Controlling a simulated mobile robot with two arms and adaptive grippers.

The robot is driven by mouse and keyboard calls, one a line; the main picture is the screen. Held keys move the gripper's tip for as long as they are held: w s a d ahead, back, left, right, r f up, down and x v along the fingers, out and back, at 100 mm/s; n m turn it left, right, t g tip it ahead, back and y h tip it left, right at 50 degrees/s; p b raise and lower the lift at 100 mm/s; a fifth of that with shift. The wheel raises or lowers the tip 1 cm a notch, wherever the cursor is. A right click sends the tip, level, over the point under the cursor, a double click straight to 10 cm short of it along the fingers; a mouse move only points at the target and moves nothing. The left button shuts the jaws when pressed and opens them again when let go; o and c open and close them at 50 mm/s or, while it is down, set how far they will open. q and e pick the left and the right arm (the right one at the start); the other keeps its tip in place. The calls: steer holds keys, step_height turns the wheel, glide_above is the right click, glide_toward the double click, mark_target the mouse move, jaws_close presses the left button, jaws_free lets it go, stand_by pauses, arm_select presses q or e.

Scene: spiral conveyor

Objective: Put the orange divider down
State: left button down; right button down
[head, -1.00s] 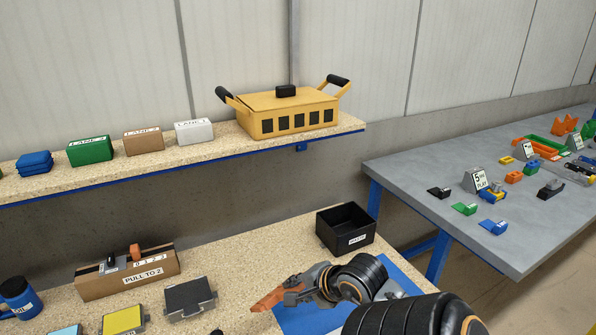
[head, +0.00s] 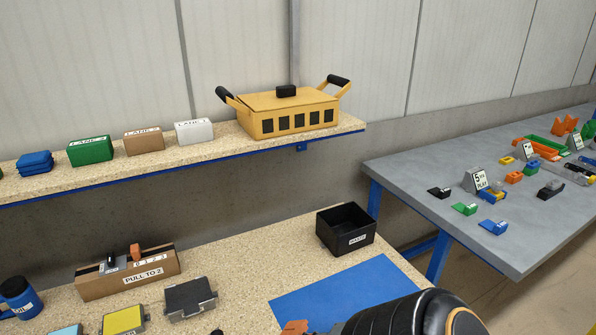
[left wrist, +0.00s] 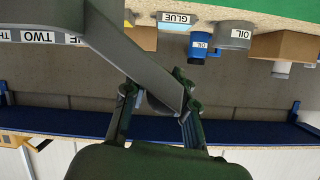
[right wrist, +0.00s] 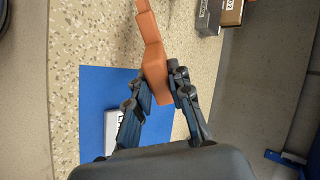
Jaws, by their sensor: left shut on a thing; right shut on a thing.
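The orange divider (right wrist: 151,50) is a long stepped piece, held between the fingers of my right gripper (right wrist: 156,88) in the right wrist view. It overlaps the blue mat (right wrist: 100,76) there; I cannot tell whether it touches anything below. In the head view only an orange tip (head: 295,327) shows at the bottom edge, by the front of the blue mat (head: 345,290); the right gripper is out of that frame. My left gripper (left wrist: 154,92) is shut on a grey bar-like piece (left wrist: 140,60) in the left wrist view and is not in the head view.
A black bin (head: 346,230) stands behind the mat. A cardboard box (head: 128,274), a grey case (head: 190,297) and a yellow block (head: 124,320) sit on the bench to the left. A white labelled item (right wrist: 110,130) shows against the mat. The mat's visible surface is mostly bare.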

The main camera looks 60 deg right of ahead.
arm_select(q)
steer(key=shift+s+f, duration=0.15)
steer(key=shift+f, duration=0.2)
arm_select(e)
steer(key=shift+f, duration=2.8)
steer(key=c, duration=1.4)
jaws_free()
steer(key=v, duration=0.8)
